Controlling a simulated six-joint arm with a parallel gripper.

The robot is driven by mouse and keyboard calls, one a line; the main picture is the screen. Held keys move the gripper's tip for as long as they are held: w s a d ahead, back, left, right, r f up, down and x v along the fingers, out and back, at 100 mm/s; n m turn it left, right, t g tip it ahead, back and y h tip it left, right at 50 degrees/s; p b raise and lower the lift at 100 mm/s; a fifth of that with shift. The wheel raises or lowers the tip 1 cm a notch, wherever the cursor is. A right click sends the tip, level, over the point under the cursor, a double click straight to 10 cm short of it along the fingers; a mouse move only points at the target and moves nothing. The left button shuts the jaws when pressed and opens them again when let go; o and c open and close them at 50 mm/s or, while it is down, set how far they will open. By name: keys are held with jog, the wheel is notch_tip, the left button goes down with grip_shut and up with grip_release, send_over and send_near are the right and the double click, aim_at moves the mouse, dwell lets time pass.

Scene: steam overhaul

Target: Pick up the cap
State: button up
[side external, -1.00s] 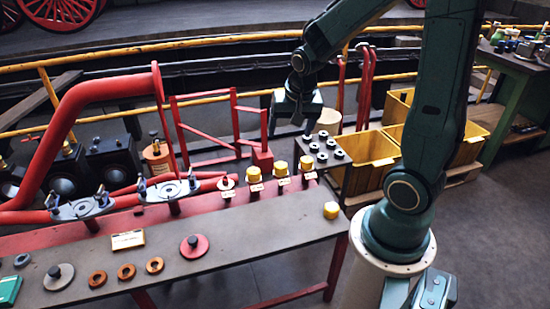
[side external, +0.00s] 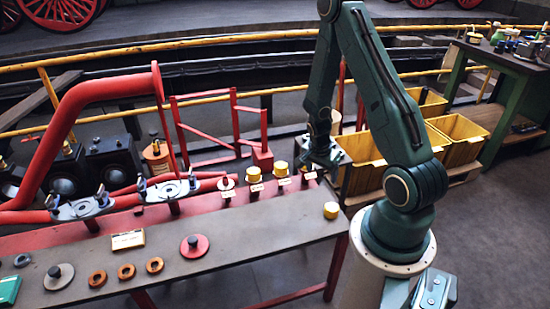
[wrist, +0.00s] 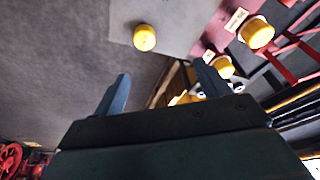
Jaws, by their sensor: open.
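A yellow cap (side external: 331,210) sits alone near the right end of the grey bench top; it also shows in the wrist view (wrist: 145,38), above the gap between the fingers. Two more yellow caps, a left one (side external: 254,174) and a right one (side external: 281,168), stand on the red rail behind the bench.
Yellow crates (side external: 457,141) stand at the right. The bench (side external: 262,238) also holds a red disc with a black knob (side external: 194,246), a grey disc (side external: 58,277), copper rings (side external: 126,271) and a labelled plate (side external: 127,240). Bench top around the lone cap is clear.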

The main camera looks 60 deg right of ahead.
jog(key=m, duration=0.2)
send_over(332, 207)
jog(key=a, duration=0.3)
notch_tip(332, 207, down, 6)
jog(key=shift+w+a+r+g, duration=0.15)
jog(key=shift+w+g, duration=0.25)
jog(key=shift+x, duration=4.25)
jog(key=shift+w+x, duration=0.15)
jog(key=shift+x, duration=1.15)
jog(key=shift+w+x, duration=0.1)
jog(key=shift+x, duration=1.2)
jog(key=c, duration=1)
